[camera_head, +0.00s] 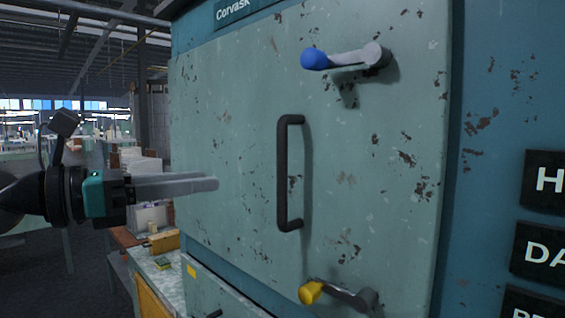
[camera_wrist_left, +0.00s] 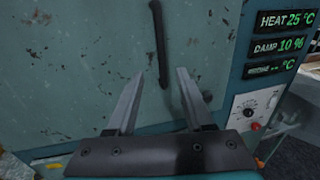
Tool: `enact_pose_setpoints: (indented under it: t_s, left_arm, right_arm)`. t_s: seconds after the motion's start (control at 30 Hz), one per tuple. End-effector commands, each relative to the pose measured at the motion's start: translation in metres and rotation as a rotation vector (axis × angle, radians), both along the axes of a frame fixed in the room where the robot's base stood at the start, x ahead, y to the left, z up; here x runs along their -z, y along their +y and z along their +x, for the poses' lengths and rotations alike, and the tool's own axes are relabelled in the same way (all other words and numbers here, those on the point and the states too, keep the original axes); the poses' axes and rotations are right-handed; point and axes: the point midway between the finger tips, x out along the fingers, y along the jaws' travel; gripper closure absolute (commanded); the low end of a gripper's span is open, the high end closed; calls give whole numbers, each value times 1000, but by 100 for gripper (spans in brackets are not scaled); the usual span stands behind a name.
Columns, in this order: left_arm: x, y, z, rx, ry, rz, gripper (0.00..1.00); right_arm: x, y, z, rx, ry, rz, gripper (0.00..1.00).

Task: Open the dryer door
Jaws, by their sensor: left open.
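The dryer door (camera_head: 230,130) is a chipped grey-green panel that looks closed against the blue cabinet. A dark vertical bar handle (camera_head: 290,172) is fixed on it, and it also shows in the left wrist view (camera_wrist_left: 159,45). A lever with a blue knob (camera_head: 347,59) is above the handle. A lever with a yellow knob (camera_head: 338,296) is below it. My left gripper (camera_head: 215,184) is to the left of the handle in the head view, apart from it. In the left wrist view its fingers (camera_wrist_left: 157,80) are spread and empty, with the handle beyond them. My right gripper is not seen.
A lower panel (camera_head: 225,297) with a yellow label is under the door. Dark display plates (camera_head: 545,243) are on the cabinet's right; the wrist view shows a dial and red button (camera_wrist_left: 254,115). A worktop (camera_head: 165,278) with small items stands at the left.

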Motion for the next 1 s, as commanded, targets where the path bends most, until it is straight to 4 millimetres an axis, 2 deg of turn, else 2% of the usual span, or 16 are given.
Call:
enact_pose_setpoints:
  t_s: [0.23,0.63,0.83,1.0]
  left_arm:
    - [-5,-36,23,6,4,-9,48]
    - [-4,-100,66,4,4,-10,48]
    - [-2,-117,78,3,3,-9,48]
    - [0,-121,82,1,4,-7,48]
  right_arm:
    - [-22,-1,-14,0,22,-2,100]
    - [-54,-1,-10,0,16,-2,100]
    - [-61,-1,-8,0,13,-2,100]
    - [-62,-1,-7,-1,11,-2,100]
